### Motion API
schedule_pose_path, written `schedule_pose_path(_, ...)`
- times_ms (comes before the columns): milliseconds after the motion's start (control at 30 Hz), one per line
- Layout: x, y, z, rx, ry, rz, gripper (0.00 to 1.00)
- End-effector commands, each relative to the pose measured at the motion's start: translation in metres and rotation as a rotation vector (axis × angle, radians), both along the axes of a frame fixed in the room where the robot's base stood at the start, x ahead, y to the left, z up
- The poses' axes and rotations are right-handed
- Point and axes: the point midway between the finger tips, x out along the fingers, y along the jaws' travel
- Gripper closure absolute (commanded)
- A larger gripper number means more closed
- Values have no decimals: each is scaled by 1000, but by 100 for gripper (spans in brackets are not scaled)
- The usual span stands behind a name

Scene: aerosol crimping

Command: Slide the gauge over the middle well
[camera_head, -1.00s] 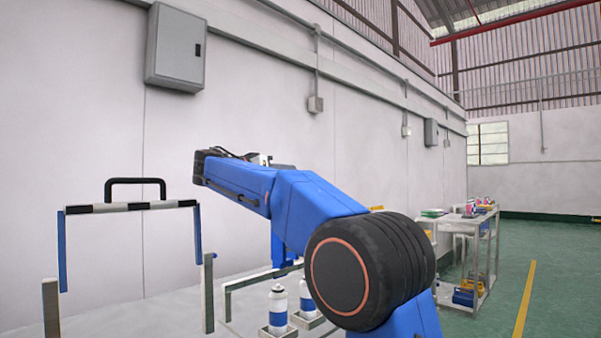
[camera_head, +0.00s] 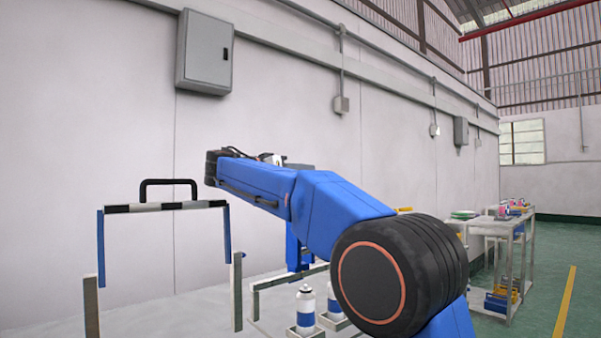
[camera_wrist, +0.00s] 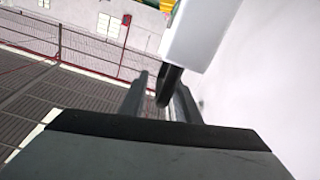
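A bar with black and white bands (camera_head: 165,207) carries a black loop handle (camera_head: 168,184) and has blue legs at its ends. It stands at the left in the head view and may be the gauge. I cannot tell whether the fingers touch that piece. I cannot tell which is the middle one.
Grey posts (camera_head: 237,290) and a grey rail frame (camera_head: 290,277) rise near the pale table (camera_head: 190,310). The wall with a grey cabinet (camera_head: 204,52) is behind. Carts with parts (camera_head: 505,265) stand at the right, beside open green floor.

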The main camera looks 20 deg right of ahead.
Motion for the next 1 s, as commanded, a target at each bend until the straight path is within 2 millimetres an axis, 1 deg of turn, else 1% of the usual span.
schedule_pose_path(167,0,0,2,0,-1,1,71)
schedule_pose_path(267,1,0,10,0,-3,1,71)
schedule_pose_path(367,0,0,25,1,-4,1,71)
schedule_pose_path(600,0,0,66,1,-3,0,71)
schedule_pose_path(700,0,0,80,1,-3,0,71)
schedule_pose_path(833,0,0,92,1,-2,0,71)
schedule_pose_path(1000,0,0,99,0,-1,0,71)
